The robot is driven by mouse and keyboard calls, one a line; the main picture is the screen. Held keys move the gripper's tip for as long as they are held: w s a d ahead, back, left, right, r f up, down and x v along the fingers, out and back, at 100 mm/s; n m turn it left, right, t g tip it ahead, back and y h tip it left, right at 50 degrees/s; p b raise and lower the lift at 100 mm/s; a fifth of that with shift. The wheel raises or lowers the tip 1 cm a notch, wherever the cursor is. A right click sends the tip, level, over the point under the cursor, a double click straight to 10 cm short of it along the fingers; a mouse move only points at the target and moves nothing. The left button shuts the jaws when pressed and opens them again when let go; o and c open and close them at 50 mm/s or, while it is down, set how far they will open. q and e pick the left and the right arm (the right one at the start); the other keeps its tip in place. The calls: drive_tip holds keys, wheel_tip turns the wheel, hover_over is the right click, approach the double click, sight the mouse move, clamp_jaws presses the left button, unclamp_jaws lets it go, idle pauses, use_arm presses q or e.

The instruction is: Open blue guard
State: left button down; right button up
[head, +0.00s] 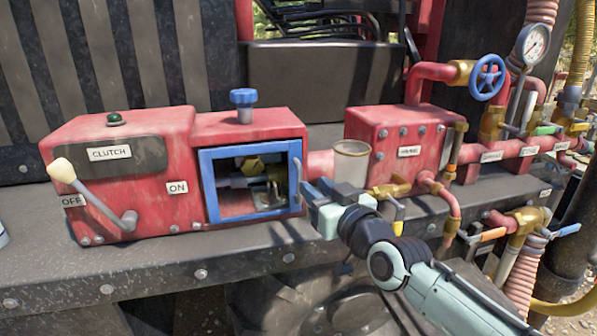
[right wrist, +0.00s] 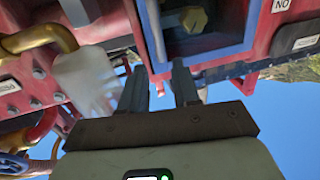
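The blue guard (head: 252,153) is a square blue frame on the front of a red box, and it looks shut. A small curved handle (head: 298,184) stands at its right edge. Dark fittings and a brass part show through the frame. The guard also shows at the top of the right wrist view (right wrist: 205,58). My right gripper (head: 309,193) is just right of the handle. In the right wrist view its two fingers (right wrist: 161,84) are apart, with the handle close to their tips. I cannot tell whether they touch it. My left gripper is not in view.
A clutch box (head: 110,180) with a cream-knobbed lever stands left of the guard. A blue knob (head: 243,100) sits on top of the guard's box. A clear cup (head: 351,163) and pipework with a blue handwheel (head: 488,77) are to the right.

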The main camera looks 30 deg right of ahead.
sight(301, 175)
drive_tip(key=w+p, duration=0.2)
drive_tip(key=w, duration=0.5)
drive_tip(key=shift+w+d, duration=0.15)
drive_tip(key=shift+w, duration=0.15)
clamp_jaws()
